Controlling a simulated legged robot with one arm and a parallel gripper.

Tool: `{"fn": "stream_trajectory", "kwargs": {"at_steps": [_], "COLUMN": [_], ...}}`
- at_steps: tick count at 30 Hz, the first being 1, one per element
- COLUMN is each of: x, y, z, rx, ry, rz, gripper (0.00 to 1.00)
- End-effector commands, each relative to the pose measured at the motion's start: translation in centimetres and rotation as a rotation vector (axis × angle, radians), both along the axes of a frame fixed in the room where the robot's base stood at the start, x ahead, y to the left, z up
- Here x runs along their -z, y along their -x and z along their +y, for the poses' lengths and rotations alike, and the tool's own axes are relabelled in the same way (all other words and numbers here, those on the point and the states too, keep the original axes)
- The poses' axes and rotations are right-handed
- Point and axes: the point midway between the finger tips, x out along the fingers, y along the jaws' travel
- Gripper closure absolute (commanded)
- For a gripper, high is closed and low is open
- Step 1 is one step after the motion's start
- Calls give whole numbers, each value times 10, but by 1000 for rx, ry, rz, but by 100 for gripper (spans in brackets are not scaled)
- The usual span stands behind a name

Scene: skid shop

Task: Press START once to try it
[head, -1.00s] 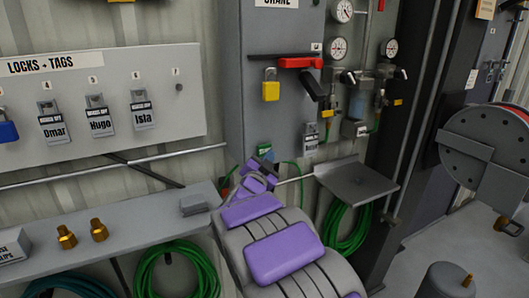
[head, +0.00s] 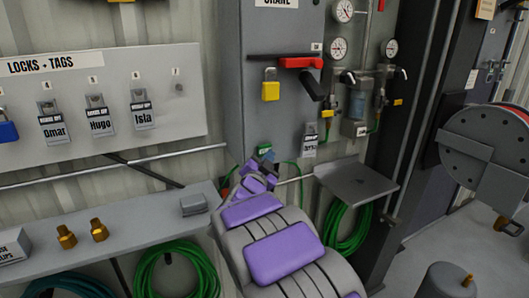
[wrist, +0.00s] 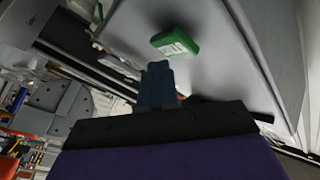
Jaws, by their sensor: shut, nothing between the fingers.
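A green START button (wrist: 176,42) with pale lettering sits on the grey cabinet face in the wrist view. In the head view the button (head: 264,149) is a small green patch low on the cabinet, partly hidden by my arm. My gripper (wrist: 158,68) is shut and empty; its dark blue fingers point toward the button and end just below it in the picture. I cannot tell whether they touch it. In the head view my gripper (head: 270,157) is small beside the button, at the end of my purple and grey arm.
A small grey shelf (head: 356,184) juts out right of my arm. Green hoses (head: 175,262) hang below a ledge (head: 125,235) at left.

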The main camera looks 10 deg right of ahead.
Motion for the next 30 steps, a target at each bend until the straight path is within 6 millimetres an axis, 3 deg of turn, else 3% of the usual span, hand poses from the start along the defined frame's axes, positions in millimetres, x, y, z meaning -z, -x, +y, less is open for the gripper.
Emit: {"fn": "stream_trajectory", "kwargs": {"at_steps": [30], "x": [-2], "y": [-9], "z": [2], "rx": [0], "ry": [0], "rz": [0], "gripper": [100]}}
